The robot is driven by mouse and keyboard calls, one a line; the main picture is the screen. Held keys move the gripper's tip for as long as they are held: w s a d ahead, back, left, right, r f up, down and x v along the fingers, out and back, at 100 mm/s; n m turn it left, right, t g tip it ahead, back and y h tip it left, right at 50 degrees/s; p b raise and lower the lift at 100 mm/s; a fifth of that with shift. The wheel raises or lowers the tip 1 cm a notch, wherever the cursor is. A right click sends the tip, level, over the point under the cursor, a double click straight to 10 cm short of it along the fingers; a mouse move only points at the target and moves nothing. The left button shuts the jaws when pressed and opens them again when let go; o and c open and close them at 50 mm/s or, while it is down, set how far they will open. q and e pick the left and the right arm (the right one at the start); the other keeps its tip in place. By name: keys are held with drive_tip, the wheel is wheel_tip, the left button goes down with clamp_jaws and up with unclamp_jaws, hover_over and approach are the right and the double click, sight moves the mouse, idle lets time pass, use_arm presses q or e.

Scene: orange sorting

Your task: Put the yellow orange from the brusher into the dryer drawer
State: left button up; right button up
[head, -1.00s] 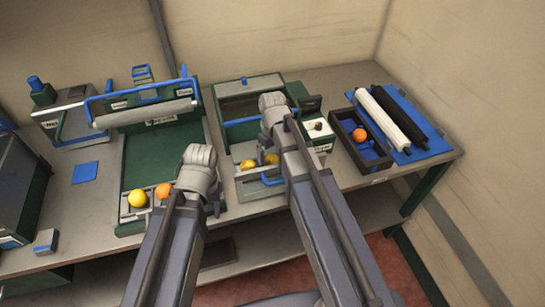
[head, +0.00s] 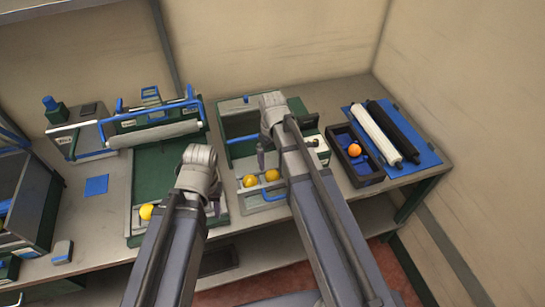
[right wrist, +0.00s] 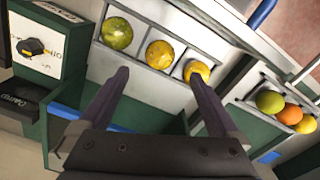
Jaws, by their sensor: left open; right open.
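The roller machine on the left, seemingly the brusher (head: 160,160), has a front tray with a yellow orange (head: 147,211) showing; my left arm hides the rest. In the right wrist view its tray seems to hold a green-yellow, an orange and a yellow fruit (right wrist: 306,124). The middle machine, seemingly the dryer (head: 238,104), has a slotted drawer (head: 263,195) out in front with a green-yellow (right wrist: 117,33) and two yellow fruits. My left gripper (head: 197,174) is open above the brusher's right side. My right gripper (right wrist: 158,76) is open above the drawer, apparently touching nothing.
A dark box (head: 347,165) with an orange fruit stands to the right, beside a blue mat (head: 425,158) with a white and a black roller. A small blue-topped block (head: 62,251) and a blue square (head: 97,185) lie at left. Dark cabinets stand further left.

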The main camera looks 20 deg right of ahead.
use_arm(q)
wheel_tip(320, 180, up, 4)
drive_tip(key=shift+f+p, duration=0.15)
drive_tip(key=shift+p, duration=1.05)
use_arm(e)
drive_tip(key=s+a+r+m+h, duration=0.1)
drive_tip(key=s+a+r, duration=0.2)
drive_tip(key=s+a, duration=0.7)
drive_tip(key=s, duration=0.4)
drive_tip(key=shift+s+a+r, duration=0.15)
drive_tip(key=shift+a+r, duration=0.1)
drive_tip(key=shift+r, duration=0.15)
